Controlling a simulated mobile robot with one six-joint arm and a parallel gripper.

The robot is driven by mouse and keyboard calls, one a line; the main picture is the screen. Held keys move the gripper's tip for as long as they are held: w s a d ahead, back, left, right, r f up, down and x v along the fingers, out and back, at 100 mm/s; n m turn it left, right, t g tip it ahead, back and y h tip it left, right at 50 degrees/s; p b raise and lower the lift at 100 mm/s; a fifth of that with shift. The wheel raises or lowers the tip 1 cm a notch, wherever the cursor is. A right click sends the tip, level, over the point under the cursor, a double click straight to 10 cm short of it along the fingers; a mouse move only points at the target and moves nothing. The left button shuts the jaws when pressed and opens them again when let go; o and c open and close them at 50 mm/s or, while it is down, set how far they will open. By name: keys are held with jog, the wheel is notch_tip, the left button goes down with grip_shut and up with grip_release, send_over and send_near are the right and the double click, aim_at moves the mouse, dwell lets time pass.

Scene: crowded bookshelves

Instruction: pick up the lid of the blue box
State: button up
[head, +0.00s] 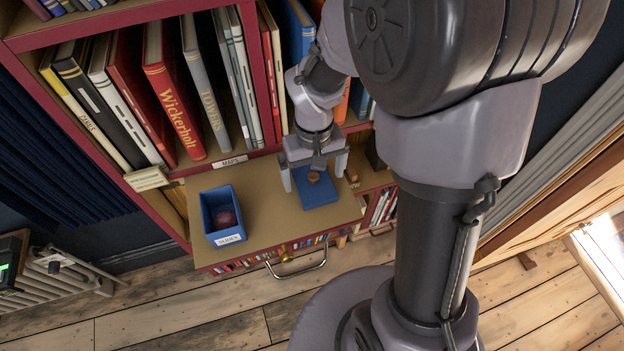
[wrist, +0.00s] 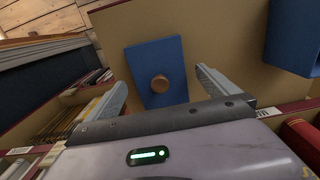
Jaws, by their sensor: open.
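The blue lid (head: 322,193) lies flat on the pull-out shelf, with a round brown knob (head: 314,176) on top. The lid also shows in the wrist view (wrist: 151,57), with its knob (wrist: 159,83) between and just beyond my fingertips. The open blue box (head: 223,215) stands apart to the left on the same shelf, with a dark reddish round thing inside and a label on its front. My gripper (head: 313,179) is open and empty above the lid, its fingers on either side of the knob. In the wrist view my gripper (wrist: 163,88) spans the lid's near end.
The tan pull-out shelf (head: 270,225) is clear between box and lid. Upright books, such as the red Wickerholt book (head: 175,105), fill the shelf behind. A metal handle (head: 298,266) sits on the front below. More books stand lower at the right (head: 381,208).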

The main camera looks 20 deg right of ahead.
jog(key=shift+f, duration=0.85)
jog(key=shift+r, duration=0.1)
jog(key=shift+c, duration=0.2)
jog(key=c, duration=1.4)
jog(key=shift+r, duration=0.1)
